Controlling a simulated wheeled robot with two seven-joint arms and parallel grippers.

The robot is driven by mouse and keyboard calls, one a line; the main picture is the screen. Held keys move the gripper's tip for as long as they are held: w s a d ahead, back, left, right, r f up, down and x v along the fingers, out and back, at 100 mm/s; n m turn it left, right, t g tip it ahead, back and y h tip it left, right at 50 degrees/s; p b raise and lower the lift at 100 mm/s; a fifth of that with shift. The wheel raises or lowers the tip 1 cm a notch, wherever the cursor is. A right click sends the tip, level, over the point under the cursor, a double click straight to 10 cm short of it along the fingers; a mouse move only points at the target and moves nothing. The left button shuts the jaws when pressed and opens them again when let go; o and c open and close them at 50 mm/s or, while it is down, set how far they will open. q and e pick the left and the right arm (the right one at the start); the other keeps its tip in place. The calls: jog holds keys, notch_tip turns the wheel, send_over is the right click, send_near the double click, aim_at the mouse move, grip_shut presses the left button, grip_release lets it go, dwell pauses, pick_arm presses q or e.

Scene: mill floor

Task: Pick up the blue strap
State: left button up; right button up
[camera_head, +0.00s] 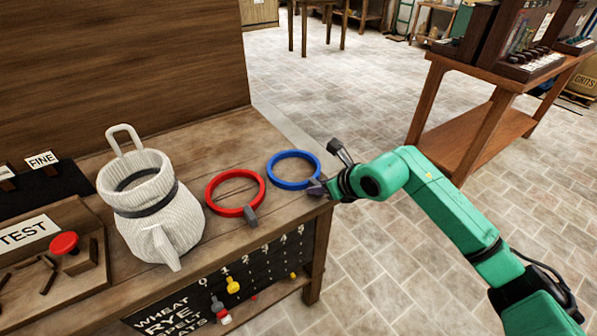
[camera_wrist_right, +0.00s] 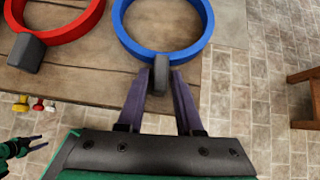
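The blue strap (camera_head: 293,170) is a ring with a dark grey tab, lying flat at the right end of the wooden bench (camera_head: 262,130). It also shows in the right wrist view (camera_wrist_right: 122,30), with its grey tab (camera_wrist_right: 161,72) toward me. My right gripper (camera_head: 318,187) is at that tab. In the right wrist view its two fingers (camera_wrist_right: 161,84) stand on either side of the tab, apart, with narrow gaps showing. My left gripper (camera_wrist_right: 40,143) shows small at the lower left of that view, its two fingers apart and empty.
A red strap (camera_head: 235,193) with a grey tab lies just left of the blue one. Knobs and a lettered board are on the bench front. Open tiled floor lies right.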

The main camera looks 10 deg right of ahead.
grip_shut()
